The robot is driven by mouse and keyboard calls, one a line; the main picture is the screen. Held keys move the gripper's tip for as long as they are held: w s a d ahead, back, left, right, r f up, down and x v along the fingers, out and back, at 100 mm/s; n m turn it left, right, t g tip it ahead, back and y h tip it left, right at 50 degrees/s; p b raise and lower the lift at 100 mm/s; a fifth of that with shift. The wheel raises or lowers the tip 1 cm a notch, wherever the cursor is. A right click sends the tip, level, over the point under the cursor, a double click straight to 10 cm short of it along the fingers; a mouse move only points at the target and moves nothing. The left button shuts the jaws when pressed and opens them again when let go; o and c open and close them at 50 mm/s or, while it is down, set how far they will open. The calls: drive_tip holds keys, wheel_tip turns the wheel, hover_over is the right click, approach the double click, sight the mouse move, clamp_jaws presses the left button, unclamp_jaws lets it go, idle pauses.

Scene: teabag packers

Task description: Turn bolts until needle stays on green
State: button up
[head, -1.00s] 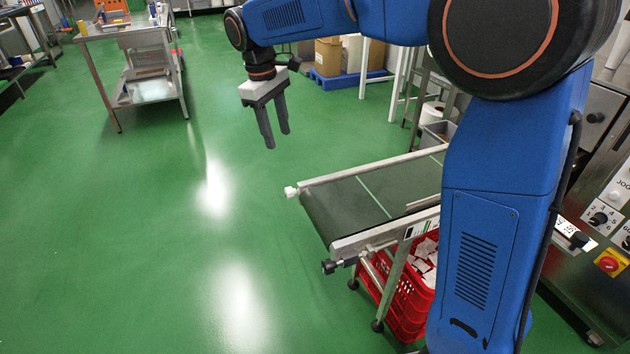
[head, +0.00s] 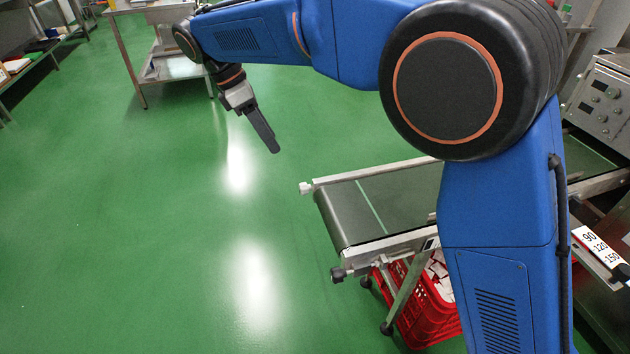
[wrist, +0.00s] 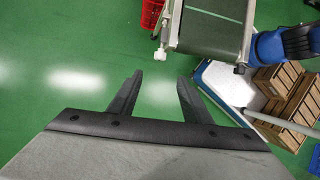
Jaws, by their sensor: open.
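A short belt conveyor (head: 398,208) has its free end facing the open floor. A white bolt-like end piece (head: 306,188) sits at that end's far corner, and a dark knob (head: 338,274) at its near corner. A small marked plate (head: 430,244) on the near rail is partly behind my arm; no needle can be made out. My gripper (head: 274,148) is open and empty above the floor, left of the conveyor end and apart from it. In the wrist view its two fingers (wrist: 160,77) are spread, with the belt end (wrist: 207,45) beyond them.
A red crate (head: 428,318) holding white packets stands under the conveyor. A steel machine (head: 603,98) is at the right. A steel table (head: 128,50) stands at the back left. Wooden crates (wrist: 278,82) show in the wrist view. The green floor at left is clear.

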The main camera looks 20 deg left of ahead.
sight(300, 185)
drive_tip(key=x, duration=1.7)
drive_tip(key=shift+d+f, duration=0.1)
drive_tip(key=shift+f, duration=0.05)
drive_tip(key=c, duration=1)
